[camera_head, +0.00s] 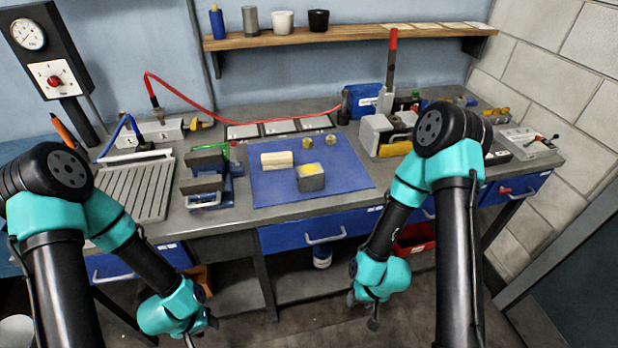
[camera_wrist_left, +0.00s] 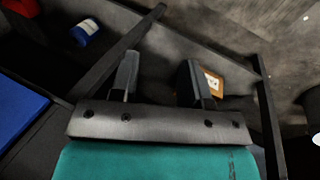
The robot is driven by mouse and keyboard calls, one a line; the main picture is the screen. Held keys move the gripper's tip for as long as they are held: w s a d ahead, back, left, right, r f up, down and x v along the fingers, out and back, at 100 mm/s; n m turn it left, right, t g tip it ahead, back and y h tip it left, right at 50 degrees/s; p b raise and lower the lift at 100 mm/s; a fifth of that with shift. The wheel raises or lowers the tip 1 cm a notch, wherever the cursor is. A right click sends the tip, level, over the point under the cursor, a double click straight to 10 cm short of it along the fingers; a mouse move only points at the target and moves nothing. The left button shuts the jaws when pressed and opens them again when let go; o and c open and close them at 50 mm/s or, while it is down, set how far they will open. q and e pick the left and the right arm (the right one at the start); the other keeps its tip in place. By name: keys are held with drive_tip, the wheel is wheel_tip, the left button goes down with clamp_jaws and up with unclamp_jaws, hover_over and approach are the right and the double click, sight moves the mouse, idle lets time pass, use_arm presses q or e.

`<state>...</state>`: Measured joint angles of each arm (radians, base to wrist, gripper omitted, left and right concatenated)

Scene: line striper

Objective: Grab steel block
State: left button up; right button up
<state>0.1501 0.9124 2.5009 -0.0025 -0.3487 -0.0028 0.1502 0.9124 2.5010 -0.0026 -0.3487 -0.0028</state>
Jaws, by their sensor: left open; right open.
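The steel block (camera_head: 311,180) is a grey cube with a yellow patch on its top. It sits on the blue mat (camera_head: 350,174) in the middle of the bench. My left gripper (camera_head: 197,334) hangs low in front of the bench at the lower left, well away from the block. In the left wrist view the left gripper (camera_wrist_left: 160,82) has its two fingers apart with nothing between them. My right gripper (camera_head: 365,312) hangs low in front of the bench, below and right of the block. It is open and holds nothing visible.
A pale wooden block (camera_head: 277,160) lies beside the steel block, with small brass pieces (camera_head: 308,141) behind. A vise (camera_head: 207,180) stands left of the mat, a lever press (camera_head: 385,130) right. Blue drawers (camera_head: 318,232) front the bench. The mat's front part is clear.

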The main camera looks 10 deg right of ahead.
use_arm(q)
drive_tip(key=shift+o, duration=0.4)
drive_tip(key=o, duration=0.7)
drive_tip(key=shift+r, duration=0.1)
